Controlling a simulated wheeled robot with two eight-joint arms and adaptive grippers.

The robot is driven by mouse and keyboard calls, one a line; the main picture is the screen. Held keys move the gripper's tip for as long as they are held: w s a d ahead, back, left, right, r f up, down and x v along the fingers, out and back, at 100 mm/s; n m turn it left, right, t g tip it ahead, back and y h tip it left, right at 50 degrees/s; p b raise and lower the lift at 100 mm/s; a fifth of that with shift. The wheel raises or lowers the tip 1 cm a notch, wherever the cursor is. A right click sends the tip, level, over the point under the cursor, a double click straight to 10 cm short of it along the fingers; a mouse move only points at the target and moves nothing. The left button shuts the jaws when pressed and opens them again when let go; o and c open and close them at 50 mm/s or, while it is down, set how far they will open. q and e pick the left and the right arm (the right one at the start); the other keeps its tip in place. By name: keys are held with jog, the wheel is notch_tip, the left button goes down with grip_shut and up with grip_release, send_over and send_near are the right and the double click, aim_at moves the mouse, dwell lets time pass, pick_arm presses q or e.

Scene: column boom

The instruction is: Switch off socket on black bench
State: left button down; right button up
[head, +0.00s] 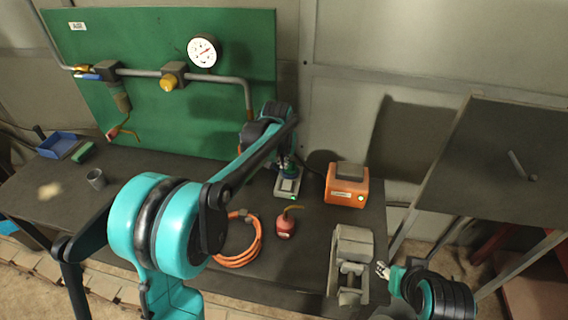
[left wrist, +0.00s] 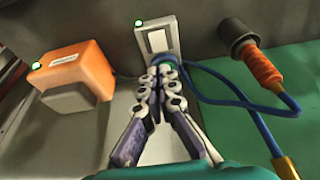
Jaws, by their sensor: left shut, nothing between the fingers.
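The socket (head: 288,186) is a small pale box on the black bench (head: 320,225), with a lit green light. In the left wrist view the socket (left wrist: 157,38) shows a white rocker switch, the green light at its upper left corner, and a blue cable and plug at its lower right. My left gripper (head: 286,164) is shut and empty, over the back end of the socket. In the left wrist view its fingertips (left wrist: 165,70) are just below the switch and beside the plug; contact cannot be told. My right gripper (head: 383,270) is by the bench's right end, its fingers too small to judge.
An orange box (head: 347,188) with a green light stands right of the socket. A red oil can (head: 284,225), an orange hose coil (head: 240,245) and a grey vise (head: 352,255) are nearer. A green panel (head: 165,110) with pipes and a gauge (head: 203,51) stands behind.

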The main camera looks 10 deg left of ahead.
aim_at(288, 181)
pick_arm(q)
jog(key=w+n+p, duration=0.1)
jog(key=n, duration=0.5)
jog(key=w+n+g+p, duration=0.1)
jog(key=n+p, duration=0.1)
jog(key=n, duration=0.4)
jog(key=w+r+n+g+p, duration=0.1)
jog(key=w+n+p, duration=0.1)
jog(key=n, duration=0.4)
jog(key=shift+d, duration=0.25)
jog(key=f, duration=0.4)
jog(key=w+f+b, duration=0.1)
jog(key=f, duration=0.9)
jog(key=shift+w+b, duration=0.35)
